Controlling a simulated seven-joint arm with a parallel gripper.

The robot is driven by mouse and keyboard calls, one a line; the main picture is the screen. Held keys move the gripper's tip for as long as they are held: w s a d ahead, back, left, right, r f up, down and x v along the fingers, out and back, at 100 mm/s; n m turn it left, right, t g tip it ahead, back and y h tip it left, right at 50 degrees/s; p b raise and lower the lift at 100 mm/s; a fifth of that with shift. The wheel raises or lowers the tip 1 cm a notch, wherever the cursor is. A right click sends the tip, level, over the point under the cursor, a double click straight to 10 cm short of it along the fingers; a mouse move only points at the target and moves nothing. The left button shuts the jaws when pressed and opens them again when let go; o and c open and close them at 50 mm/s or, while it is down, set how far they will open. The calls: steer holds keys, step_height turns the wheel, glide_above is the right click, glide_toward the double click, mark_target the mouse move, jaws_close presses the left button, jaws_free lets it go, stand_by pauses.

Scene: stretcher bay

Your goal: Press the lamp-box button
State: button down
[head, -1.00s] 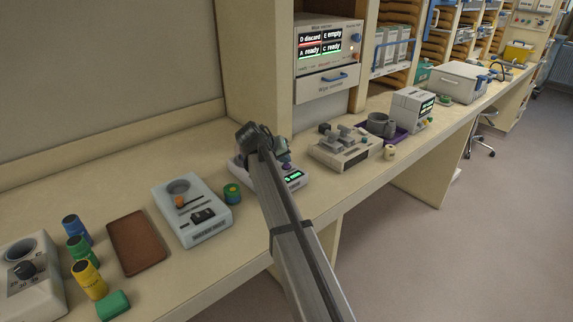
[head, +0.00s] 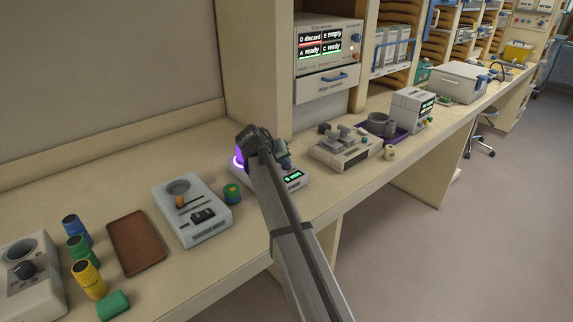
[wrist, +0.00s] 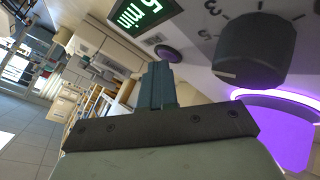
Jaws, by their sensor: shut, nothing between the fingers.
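The lamp box (head: 296,184) is a pale unit on the bench, largely hidden behind my arm in the head view. Its lamp (head: 239,160) glows purple at the left; the glow also fills the right of the wrist view (wrist: 275,135). The wrist view shows its green "5 min" display (wrist: 140,14), a dark dial (wrist: 252,50) and a small dark purple button (wrist: 168,53). My gripper (wrist: 157,68) is shut and empty, its fingertips close by the button. I cannot tell whether they touch it. In the head view my gripper (head: 285,162) is over the box's far right part.
A brown pad (head: 136,242) lies further left.

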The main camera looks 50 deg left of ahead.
steer(key=shift+r, duration=1.25)
steer(key=shift+r, duration=2.5)
steer(key=shift+r, duration=0.1)
step_height(320, 180, up, 6)
glide_above(284, 168)
steer(key=shift+w, duration=0.1)
